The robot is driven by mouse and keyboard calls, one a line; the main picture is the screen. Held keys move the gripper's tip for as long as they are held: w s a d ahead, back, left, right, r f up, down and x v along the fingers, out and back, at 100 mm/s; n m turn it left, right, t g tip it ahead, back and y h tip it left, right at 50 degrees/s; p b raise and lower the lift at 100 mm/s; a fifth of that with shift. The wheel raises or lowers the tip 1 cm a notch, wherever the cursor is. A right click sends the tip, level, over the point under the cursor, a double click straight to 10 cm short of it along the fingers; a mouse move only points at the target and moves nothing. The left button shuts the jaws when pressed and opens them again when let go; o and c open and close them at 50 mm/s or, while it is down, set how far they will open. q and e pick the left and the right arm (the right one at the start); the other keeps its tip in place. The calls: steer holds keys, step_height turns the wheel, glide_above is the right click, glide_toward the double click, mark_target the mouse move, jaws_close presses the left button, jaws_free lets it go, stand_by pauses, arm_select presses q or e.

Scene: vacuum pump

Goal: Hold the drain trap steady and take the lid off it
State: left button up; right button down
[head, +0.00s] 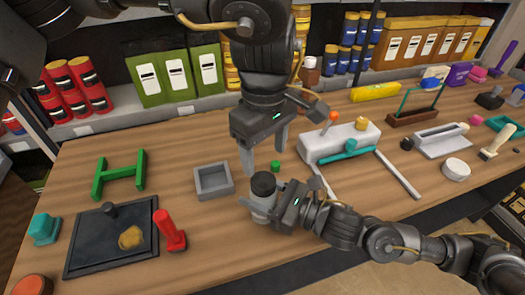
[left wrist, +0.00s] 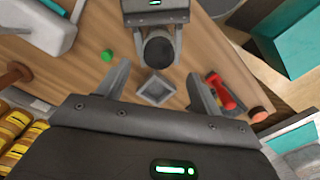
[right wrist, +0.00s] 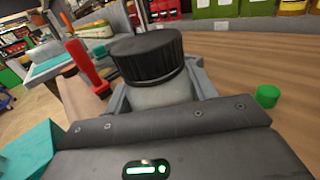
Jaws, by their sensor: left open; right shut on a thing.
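The drain trap is a pale grey jar (head: 262,205) with a black ribbed lid (head: 263,184), upright at the table's front edge. The lid is on top of the jar. My right gripper (head: 268,212) is shut around the jar's body below the lid; in the right wrist view the body (right wrist: 160,94) sits between the fingers under the lid (right wrist: 147,58). My left gripper (head: 264,155) is open and empty, pointing down above the lid and apart from it. In the left wrist view the lid (left wrist: 158,52) shows just beyond the open fingers.
A grey square tray (head: 213,181) and a small green cap (head: 275,167) are near the jar. A red handled tool (head: 169,231), a dark plate (head: 110,239) and a green H-shaped stand (head: 119,175) are to the left. A white pump body (head: 340,141) stands behind right.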

mark_target(263, 180)
arm_select(q)
steer(key=m, duration=0.5)
steer(key=shift+w+a+m, duration=0.15)
steer(key=shift+m, duration=0.15)
steer(key=shift+f, duration=3.95)
